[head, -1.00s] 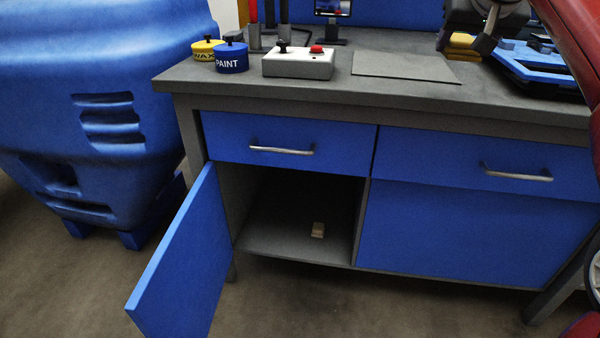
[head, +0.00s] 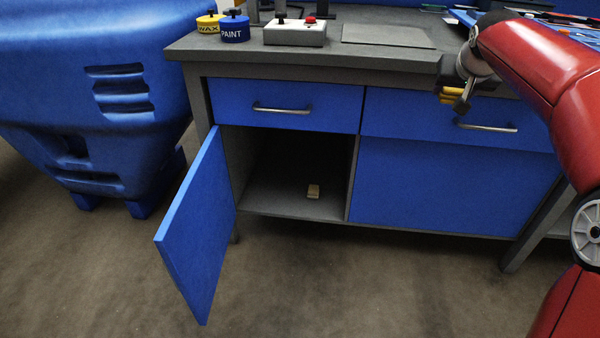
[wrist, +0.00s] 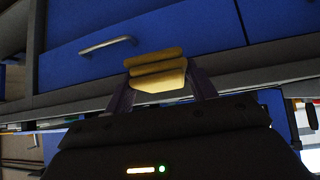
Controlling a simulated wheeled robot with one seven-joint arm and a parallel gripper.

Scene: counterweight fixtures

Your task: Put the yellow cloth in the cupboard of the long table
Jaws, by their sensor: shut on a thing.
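The folded yellow cloth (wrist: 157,72) is between the fingers of my gripper (wrist: 160,88) in the wrist view. In the head view the cloth (head: 451,91) shows beside my gripper (head: 462,98), in front of the right drawer of the long table (head: 390,62). My gripper is shut on the cloth. The cupboard (head: 270,195) under the left drawer stands open. Its blue door (head: 195,225) is swung out to the left. A small tan block (head: 313,191) lies on the cupboard floor.
A wax tin (head: 208,24), a paint tin (head: 235,28) and a white button box (head: 295,34) stand on the tabletop. The floor (head: 330,285) before the table is clear.

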